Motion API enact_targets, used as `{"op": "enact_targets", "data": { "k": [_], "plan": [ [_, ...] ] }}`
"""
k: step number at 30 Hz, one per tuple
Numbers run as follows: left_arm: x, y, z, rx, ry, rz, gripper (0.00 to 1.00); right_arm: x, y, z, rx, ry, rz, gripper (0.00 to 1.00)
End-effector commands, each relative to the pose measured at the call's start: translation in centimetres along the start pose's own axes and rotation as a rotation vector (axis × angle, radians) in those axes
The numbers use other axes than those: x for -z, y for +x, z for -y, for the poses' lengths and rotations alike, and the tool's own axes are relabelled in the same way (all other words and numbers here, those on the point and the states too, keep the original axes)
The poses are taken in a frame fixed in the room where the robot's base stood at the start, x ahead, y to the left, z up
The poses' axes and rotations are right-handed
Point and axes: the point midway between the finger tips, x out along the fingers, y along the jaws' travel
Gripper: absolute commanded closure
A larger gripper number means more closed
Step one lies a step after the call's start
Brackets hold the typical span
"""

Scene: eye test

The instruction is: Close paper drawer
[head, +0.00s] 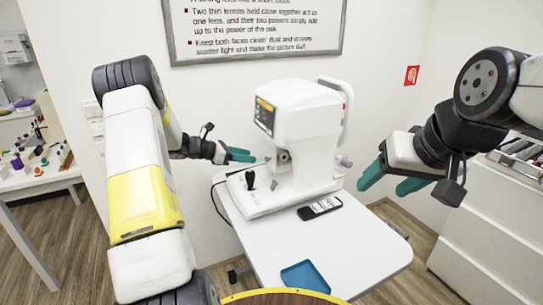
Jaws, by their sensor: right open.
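The white eye-test machine (305,110) stands on a small table. It has a dark panel (264,116) on its upper left side, and no open drawer can be clearly made out on it. My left gripper (246,155) has teal fingertips close to the left side of the machine. They look near each other, and I cannot tell whether they are apart. My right gripper (384,181) is open and empty, right of the machine and apart from it, with its teal fingers pointing left.
The white table (350,258) carries a black-and-white remote-like device (320,208) and a blue tray (305,277). A joystick (250,179) stands on the machine's base. White drawers (490,225) are at the right, and a bench (38,180) with small bottles at the left.

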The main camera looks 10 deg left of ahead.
Motion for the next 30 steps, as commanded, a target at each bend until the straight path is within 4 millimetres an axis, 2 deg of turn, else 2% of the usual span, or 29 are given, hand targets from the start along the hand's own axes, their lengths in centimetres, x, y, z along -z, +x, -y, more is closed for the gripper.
{"op": "enact_targets", "data": {
  "k": [6,12,23,29,30],
  "plan": [
    [0.1,3.8,0.2,0.006,0.003,-0.001,0.6,0.0,0.0,0.0,0.0,0.0,0.0,0.4],
    [0.1,6.1,0.1,0.004,0.004,-0.002,0.6,0.0,0.0,0.0,0.0,0.0,0.0,0.4],
    [0.0,6.7,0.1,0.003,0.006,-0.003,0.6,0.0,0.0,0.0,0.0,0.0,0.0,0.4],
    [0.0,6.7,0.1,0.003,0.006,-0.003,0.99,0.0,0.0,0.0,0.0,0.0,0.0,0.4],
    [0.0,6.7,0.1,0.003,0.006,-0.004,1.0,0.0,0.0,0.0,0.0,0.0,0.0,0.4]
  ]
}}
